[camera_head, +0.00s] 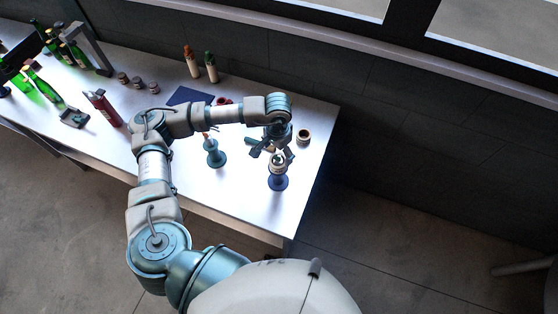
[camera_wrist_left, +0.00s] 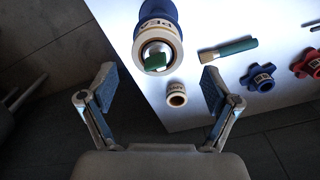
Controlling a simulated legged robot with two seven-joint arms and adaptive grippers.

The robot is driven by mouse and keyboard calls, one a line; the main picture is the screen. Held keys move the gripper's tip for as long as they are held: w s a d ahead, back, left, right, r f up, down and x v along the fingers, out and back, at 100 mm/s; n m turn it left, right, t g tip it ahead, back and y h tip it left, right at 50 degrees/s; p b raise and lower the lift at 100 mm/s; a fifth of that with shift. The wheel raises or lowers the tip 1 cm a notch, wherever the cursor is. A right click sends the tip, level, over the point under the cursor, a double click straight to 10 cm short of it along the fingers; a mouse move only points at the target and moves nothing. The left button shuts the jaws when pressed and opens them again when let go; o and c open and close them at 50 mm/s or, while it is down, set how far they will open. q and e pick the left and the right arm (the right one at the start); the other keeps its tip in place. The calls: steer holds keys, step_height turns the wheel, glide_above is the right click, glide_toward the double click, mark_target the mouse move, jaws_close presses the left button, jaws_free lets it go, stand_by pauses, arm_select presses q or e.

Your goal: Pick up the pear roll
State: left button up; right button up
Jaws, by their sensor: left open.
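A cream roll with dark lettering on its rim, seemingly the pear roll (camera_wrist_left: 176,33), sits on a dark blue stand (camera_wrist_left: 158,8) in the left wrist view. A green piece (camera_wrist_left: 155,62) shows at its centre. In the head view the roll (camera_head: 278,169) is at the table's near right part, on the blue stand (camera_head: 278,184). My left gripper (camera_head: 273,154) is just above and behind it there, open and empty. In the wrist view its two fingers (camera_wrist_left: 158,88) are spread wide, with the roll beyond them. My right gripper does not show.
Another teal stand (camera_head: 215,155) is to the left. Bottles and a red bottle (camera_head: 102,108) stand farther left. The table's right edge is close.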

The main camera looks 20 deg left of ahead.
mark_target(278, 162)
arm_select(q)
steer(key=shift+a+f, duration=0.1)
steer(key=shift+f, duration=0.25)
steer(key=shift+a+f, duration=0.1)
steer(key=shift+f, duration=0.2)
steer(key=f, duration=0.1)
steer(key=f+p, duration=0.1)
steer(key=f, duration=0.1)
steer(key=f+p, duration=0.1)
steer(key=shift+s+d+f, duration=0.15)
steer(key=shift+d+f, duration=0.05)
steer(key=shift+d, duration=0.05)
steer(key=shift+f, duration=0.1)
steer(key=shift+d, duration=0.1)
steer(key=shift+c, duration=0.4)
steer(key=c, duration=1.2)
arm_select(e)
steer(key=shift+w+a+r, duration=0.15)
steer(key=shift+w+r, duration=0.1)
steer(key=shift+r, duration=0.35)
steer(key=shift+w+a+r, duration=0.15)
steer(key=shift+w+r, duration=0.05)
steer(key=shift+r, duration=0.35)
